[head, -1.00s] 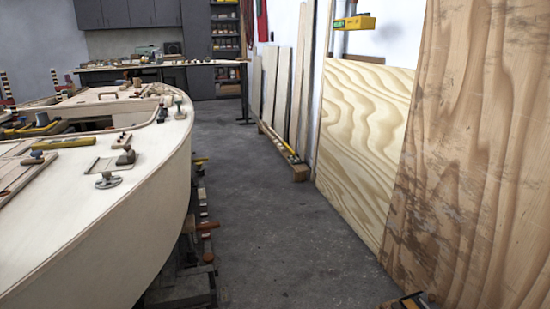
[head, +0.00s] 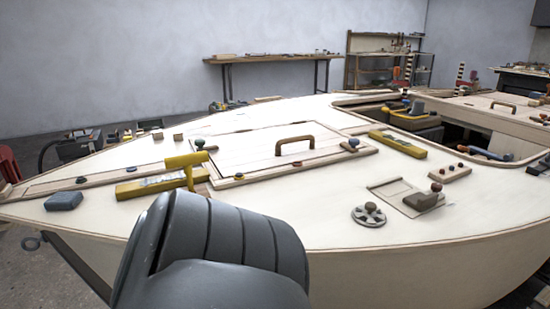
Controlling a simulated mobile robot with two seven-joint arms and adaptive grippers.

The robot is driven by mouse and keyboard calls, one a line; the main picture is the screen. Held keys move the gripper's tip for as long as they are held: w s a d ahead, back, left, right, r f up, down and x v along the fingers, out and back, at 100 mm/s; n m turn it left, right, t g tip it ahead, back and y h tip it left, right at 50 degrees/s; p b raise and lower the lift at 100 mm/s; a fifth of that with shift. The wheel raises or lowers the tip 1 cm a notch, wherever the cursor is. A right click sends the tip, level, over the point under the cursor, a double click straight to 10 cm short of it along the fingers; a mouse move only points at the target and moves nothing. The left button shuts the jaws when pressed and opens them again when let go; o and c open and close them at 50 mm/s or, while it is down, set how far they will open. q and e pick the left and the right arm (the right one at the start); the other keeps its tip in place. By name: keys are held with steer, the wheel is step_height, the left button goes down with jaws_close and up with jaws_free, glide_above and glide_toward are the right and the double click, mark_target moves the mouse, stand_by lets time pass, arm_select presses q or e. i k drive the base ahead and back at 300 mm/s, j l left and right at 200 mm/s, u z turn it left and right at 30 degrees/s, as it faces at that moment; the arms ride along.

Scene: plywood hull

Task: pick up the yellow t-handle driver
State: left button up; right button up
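The yellow T-handle driver (head: 187,161) is on the pale plywood deck (head: 100,215), left of the picture's middle. Its crossbar is on top and a yellow stem runs down from it; the foot of the stem is hard to make out. It shows just behind a dark grey link of my own arm, which fills the bottom centre and hides part of the deck. Neither gripper's fingers are in view.
A yellow level-like bar (head: 160,185) lies close to the driver. A hatch with a brown handle (head: 294,142) is behind to the right.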

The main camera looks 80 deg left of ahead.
mark_target(187, 160)
steer(key=u, duration=1.8)
